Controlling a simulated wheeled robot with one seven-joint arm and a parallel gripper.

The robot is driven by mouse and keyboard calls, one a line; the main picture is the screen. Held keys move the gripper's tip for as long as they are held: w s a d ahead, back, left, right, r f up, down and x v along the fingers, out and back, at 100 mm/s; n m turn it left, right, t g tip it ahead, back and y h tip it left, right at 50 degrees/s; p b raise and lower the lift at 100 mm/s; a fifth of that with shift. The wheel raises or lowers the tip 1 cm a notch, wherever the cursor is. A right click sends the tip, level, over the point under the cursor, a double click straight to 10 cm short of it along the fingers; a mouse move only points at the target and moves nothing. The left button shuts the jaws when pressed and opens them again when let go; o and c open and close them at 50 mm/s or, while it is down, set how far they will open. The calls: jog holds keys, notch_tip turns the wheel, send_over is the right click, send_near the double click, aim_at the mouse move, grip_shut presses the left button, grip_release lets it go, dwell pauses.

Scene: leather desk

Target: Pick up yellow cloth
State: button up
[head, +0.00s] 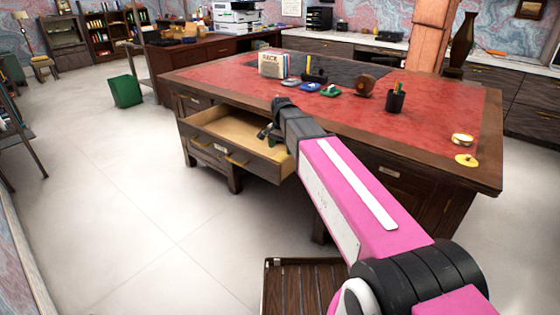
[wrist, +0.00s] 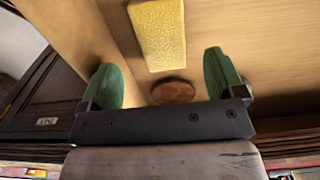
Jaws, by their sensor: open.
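A yellow cloth (wrist: 158,34), a flat textured rectangle, lies on the pale wooden floor of a drawer in the wrist view. Its far end is cut off by the top of that frame. My gripper (wrist: 163,76) is open and empty, with its green fingers on either side of the cloth's near end and apart from it. In the head view my gripper (head: 267,132) is at the right part of the open drawer (head: 207,119) of the red-topped desk. I cannot make out the cloth in the drawer there.
A round brown object (wrist: 173,91) lies on the drawer floor between my fingers, close to the cloth. The red-topped desk (head: 430,115) rises behind the drawer, with a pencil cup (head: 395,101) and a small yellow item (head: 466,160) on it.

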aim_at(280, 157)
jog(key=shift+a+f, duration=0.15)
jog(key=shift+f, duration=2.7)
jog(key=c, duration=1)
